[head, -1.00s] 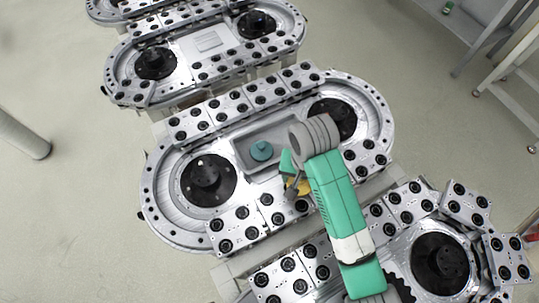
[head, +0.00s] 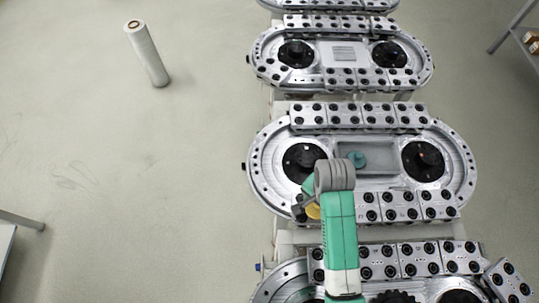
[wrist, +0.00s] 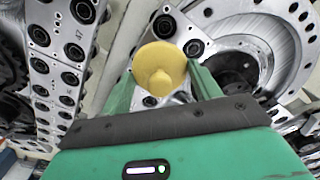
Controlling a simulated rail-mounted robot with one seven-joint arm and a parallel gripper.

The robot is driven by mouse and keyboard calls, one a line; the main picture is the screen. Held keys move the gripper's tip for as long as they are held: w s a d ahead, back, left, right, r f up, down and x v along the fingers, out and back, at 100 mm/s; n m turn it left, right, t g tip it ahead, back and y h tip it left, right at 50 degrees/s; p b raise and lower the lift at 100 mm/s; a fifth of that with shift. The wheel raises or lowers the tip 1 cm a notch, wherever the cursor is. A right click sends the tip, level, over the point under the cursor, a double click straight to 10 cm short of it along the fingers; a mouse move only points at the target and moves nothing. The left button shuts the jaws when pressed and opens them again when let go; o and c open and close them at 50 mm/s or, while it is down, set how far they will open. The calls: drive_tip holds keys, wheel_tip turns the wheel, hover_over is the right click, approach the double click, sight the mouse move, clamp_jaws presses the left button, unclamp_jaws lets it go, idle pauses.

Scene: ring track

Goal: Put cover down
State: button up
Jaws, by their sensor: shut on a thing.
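My gripper (wrist: 160,84) is shut on a yellow round cover (wrist: 160,62) with a stubby knob, which sits between the two green fingers in the wrist view. In the head view the yellow cover (head: 313,211) shows only in part beside my grey wrist. It is over the front left part of the middle ring track (head: 262,170), near the left black hub (head: 300,160). I cannot tell whether it touches anything below.
Metal blocks with black round holes (head: 403,206) line the track's front and back edges. A second hub (head: 423,160) stands at the right. Another ring track (head: 262,55) lies behind, and one lies in front. A pale post (head: 148,55) stands on open floor at the left.

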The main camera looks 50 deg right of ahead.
drive_tip(key=shift+a, duration=0.1)
drive_tip(key=shift+f, duration=0.1)
drive_tip(key=b, duration=0.1)
hover_over(308, 165)
drive_tip(key=shift+s+f, duration=0.15)
drive_tip(key=shift+f, duration=0.5)
drive_tip(key=shift+f+b, duration=0.35)
drive_tip(key=shift+f, duration=1.45)
drive_tip(key=shift+f, duration=0.15)
drive_tip(key=o, duration=1)
drive_tip(key=shift+c, duration=0.2)
